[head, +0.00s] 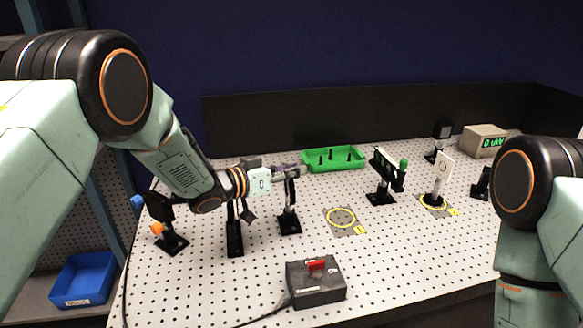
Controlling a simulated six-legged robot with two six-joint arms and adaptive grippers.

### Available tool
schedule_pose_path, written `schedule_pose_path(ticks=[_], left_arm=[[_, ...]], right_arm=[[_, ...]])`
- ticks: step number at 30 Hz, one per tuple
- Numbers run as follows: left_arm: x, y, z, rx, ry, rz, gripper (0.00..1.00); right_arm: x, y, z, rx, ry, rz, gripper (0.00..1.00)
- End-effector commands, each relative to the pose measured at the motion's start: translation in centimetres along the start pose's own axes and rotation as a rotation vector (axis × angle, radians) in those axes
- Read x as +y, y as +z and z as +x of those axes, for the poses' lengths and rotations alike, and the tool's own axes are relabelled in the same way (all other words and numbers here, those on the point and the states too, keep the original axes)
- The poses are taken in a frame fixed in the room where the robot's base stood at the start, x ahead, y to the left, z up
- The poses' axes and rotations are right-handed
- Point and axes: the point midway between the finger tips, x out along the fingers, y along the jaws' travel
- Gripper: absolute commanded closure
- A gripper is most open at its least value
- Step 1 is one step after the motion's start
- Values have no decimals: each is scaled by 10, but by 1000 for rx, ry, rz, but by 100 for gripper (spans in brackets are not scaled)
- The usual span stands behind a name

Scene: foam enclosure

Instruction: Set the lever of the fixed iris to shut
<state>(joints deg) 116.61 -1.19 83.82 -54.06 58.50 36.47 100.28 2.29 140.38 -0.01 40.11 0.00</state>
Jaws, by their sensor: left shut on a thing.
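The fixed iris seems to be the dark mount (289,192) on a black post and base, left of the middle of the perforated table. My left gripper (297,171) reaches in from the left and points right. Its fingers are shut at the top edge of this mount, on what appears to be the iris lever. The lever itself is hidden by the fingers and too small to make out, so its setting cannot be read. My right arm comes down at the right edge, and its gripper is out of the picture.
Another post (235,238) stands just left of the iris, below my left gripper. A grey box with a red switch (316,265) is in front. A green tray (335,168) lies behind. Yellow-ringed plate (342,217), black holder (380,197) and white card (444,167) are to the right.

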Motion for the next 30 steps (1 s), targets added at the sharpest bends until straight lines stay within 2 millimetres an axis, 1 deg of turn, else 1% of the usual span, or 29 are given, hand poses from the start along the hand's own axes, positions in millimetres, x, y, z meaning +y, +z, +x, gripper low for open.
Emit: schedule_pose_path(ticks=[6,7,15,25,28,30], left_arm=[[-1,-2,0,7,-1,1,100],[-1,-2,0,7,-1,1,77],[0,-1,0,4,-1,2,54],[-1,-1,-2,3,-1,2,54],[-2,-1,-11,3,-4,2,54],[-2,-1,-21,3,-4,-1,54]], right_arm=[[0,0,1,0,0,0,60],[0,0,1,0,0,0,60],[0,0,1,0,0,0,60],[0,0,1,0,0,0,60],[0,0,1,0,0,0,60],[0,0,1,0,0,0,60]])
